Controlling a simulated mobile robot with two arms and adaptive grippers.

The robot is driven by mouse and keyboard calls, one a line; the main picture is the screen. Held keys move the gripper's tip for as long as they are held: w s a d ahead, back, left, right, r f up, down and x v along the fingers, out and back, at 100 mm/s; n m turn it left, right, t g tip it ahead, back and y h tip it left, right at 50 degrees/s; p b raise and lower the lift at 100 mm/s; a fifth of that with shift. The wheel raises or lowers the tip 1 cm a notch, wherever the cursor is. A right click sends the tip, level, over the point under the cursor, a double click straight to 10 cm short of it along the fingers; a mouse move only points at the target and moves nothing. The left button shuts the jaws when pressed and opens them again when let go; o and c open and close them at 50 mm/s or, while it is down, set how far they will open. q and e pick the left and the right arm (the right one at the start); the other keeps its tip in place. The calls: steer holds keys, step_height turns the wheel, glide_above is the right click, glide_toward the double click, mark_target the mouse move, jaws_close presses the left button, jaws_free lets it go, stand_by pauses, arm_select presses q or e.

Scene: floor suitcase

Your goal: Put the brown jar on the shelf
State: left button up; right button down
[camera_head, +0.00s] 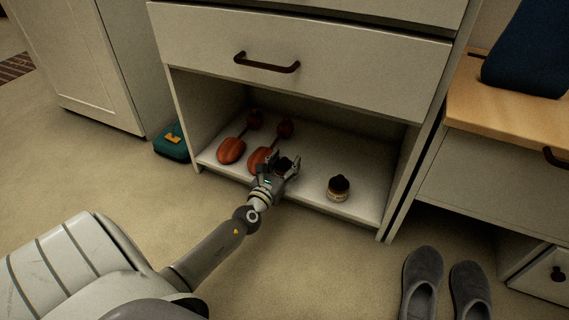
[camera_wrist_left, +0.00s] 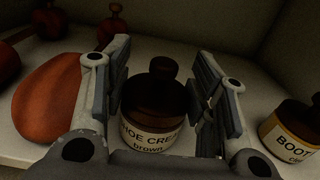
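The brown jar (camera_wrist_left: 150,122), with a dark lid and a label reading "SHOE CREAM brown", is upright between the fingers of my left gripper (camera_wrist_left: 162,90). In the head view the jar (camera_head: 284,164) is mostly hidden by my left gripper (camera_head: 281,168), which reaches into the low open shelf (camera_head: 310,195) of the white cabinet. The fingers are apart, one on each side of the jar, and look open, with gaps beside the lid. The jar's base is hidden. My right gripper is not in view.
A second jar (camera_head: 338,188), with a "BOOT" label in the wrist view (camera_wrist_left: 292,130), stands to the right on the shelf. Orange-brown shoe trees (camera_head: 231,150) lie left of the gripper. A closed drawer (camera_head: 300,50) overhangs the shelf. Grey slippers (camera_head: 424,275) are on the floor.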

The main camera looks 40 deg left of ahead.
arm_select(q)
steer(key=o, duration=0.4)
steer(key=p+v, duration=0.4)
steer(key=v, duration=0.8)
steer(key=shift+r, duration=0.1)
